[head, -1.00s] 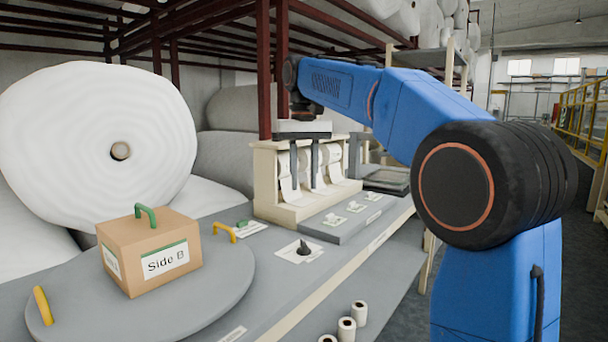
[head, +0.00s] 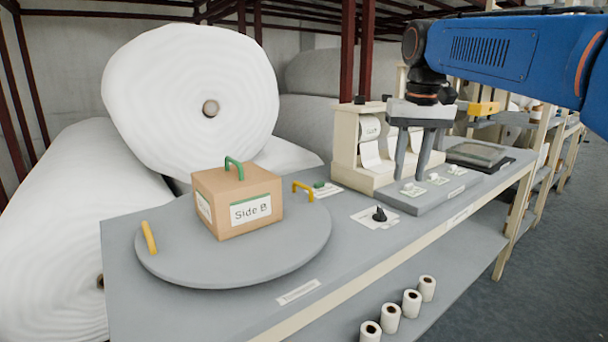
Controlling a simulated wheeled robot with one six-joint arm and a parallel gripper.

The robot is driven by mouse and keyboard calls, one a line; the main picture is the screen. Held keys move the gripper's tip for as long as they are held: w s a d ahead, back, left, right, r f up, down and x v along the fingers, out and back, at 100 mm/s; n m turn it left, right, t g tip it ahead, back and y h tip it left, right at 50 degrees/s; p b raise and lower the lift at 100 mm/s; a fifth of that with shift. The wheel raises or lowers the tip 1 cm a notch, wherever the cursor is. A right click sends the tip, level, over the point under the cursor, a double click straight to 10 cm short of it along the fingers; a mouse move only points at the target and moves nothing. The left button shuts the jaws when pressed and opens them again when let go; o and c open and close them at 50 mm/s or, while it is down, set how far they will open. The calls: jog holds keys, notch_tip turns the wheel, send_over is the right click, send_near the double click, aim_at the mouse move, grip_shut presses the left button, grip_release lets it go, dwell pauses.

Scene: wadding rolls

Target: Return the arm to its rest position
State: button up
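My blue arm (head: 490,50) reaches in from the upper right of the head view. My gripper (head: 410,180) points down from its end, in front of the cream label dispenser and above the grey strip with small white pieces. Its two grey fingers stand apart with a gap between them, and nothing shows in the gap. The fingers hide part of the dispenser.
A cardboard box (head: 228,203) marked "Side B" sits on the round grey turntable (head: 270,268). The cream dispenser (head: 345,150) stands behind my gripper. Several small white rolls (head: 411,302) stand on the lower shelf. Large wadding rolls (head: 165,85) fill the back left.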

jog(key=s+d+f+t, duration=0.1)
jog(key=s+d+f, duration=0.1)
jog(key=s+f, duration=1)
jog(key=s+d+f+t, duration=0.2)
jog(key=s+f, duration=1.1)
jog(key=f, duration=0.1)
jog(key=shift+d+f+n+t, duration=0.2)
jog(key=shift+f+n+t, duration=0.1)
jog(key=shift+f+n, duration=0.1)
jog(key=shift+s, duration=0.1)
